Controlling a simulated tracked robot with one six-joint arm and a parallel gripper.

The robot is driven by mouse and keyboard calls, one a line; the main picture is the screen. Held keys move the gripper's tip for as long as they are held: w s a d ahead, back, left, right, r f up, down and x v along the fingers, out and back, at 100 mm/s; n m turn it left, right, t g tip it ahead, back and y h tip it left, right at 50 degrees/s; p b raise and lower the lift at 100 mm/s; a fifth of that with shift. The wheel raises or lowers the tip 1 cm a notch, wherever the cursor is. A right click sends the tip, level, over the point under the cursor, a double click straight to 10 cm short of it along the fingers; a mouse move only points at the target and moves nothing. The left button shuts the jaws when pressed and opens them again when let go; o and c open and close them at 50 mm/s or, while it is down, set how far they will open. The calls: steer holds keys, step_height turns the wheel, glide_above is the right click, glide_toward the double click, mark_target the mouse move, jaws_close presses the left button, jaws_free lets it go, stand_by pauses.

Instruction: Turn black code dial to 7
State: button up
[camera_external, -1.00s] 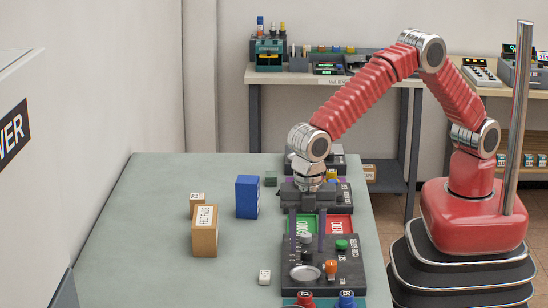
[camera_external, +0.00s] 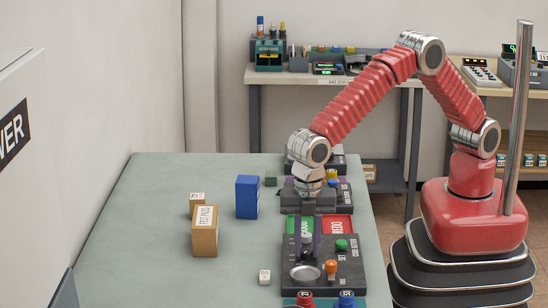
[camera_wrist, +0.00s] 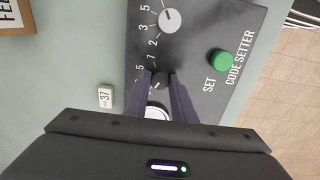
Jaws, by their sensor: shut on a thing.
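The black code dial (camera_wrist: 161,79) shows in the wrist view as a small dark knob on the code setter panel (camera_wrist: 205,95). My gripper (camera_wrist: 161,74) points down at it, with one finger on each side, shut on the dial. Printed numerals, among them a 7 and a 2, stand near it, but its pointer is too small and covered to read. In the external view my gripper (camera_external: 305,252) stands over the panel (camera_external: 350,292), and the dial is hard to make out between the fingers.
A pale grey dial (camera_wrist: 169,19) and a green SET button (camera_wrist: 222,61) are close by. A silver disc (camera_external: 305,273) and an orange knob (camera_external: 331,267) are on the same panel. Boxes, including a blue one (camera_external: 247,197), stand left on the table; the table's left side is clear.

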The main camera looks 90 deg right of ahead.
steer(key=shift+m, duration=0.4)
steer(key=shift+c, duration=0.4)
steer(key=m, duration=1.2)
steer(key=shift+m, duration=0.3)
steer(key=m, duration=0.9)
steer(key=shift+w, duration=0.1)
steer(key=o, duration=1.1)
steer(key=shift+c, duration=0.2)
